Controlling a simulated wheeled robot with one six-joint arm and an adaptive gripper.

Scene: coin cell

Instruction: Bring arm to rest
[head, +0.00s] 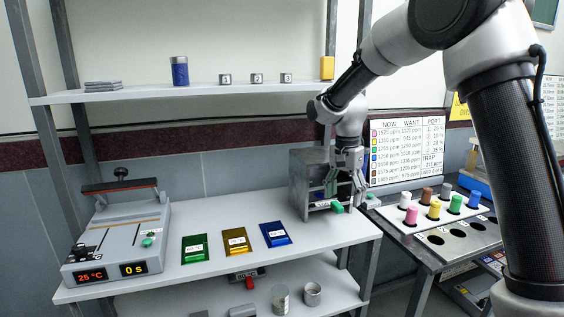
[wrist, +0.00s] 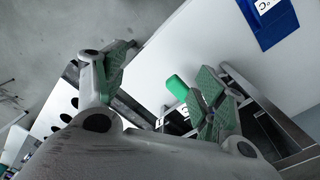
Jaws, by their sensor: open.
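My gripper (head: 345,184) hangs at the end of my arm, in front of the grey metal cabinet (head: 302,188) at the right end of the white bench. In the wrist view my gripper (wrist: 166,68) has its two green-padded fingers spread wide, with nothing between the pads. A small green block-like piece (head: 338,208) shows just below the fingers at the cabinet's front. It also shows in the wrist view (wrist: 177,87), beside the right finger; whether they touch I cannot tell. The cabinet's front is partly hidden by my gripper.
A press-like device (head: 118,232) reading 25 °C and 0 s stands at the bench's left. Green (head: 194,248), yellow (head: 237,241) and blue (head: 275,234) plates lie mid-bench. A rack of coloured cylinders (head: 413,221) stands right. A shelf (head: 130,95) runs above.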

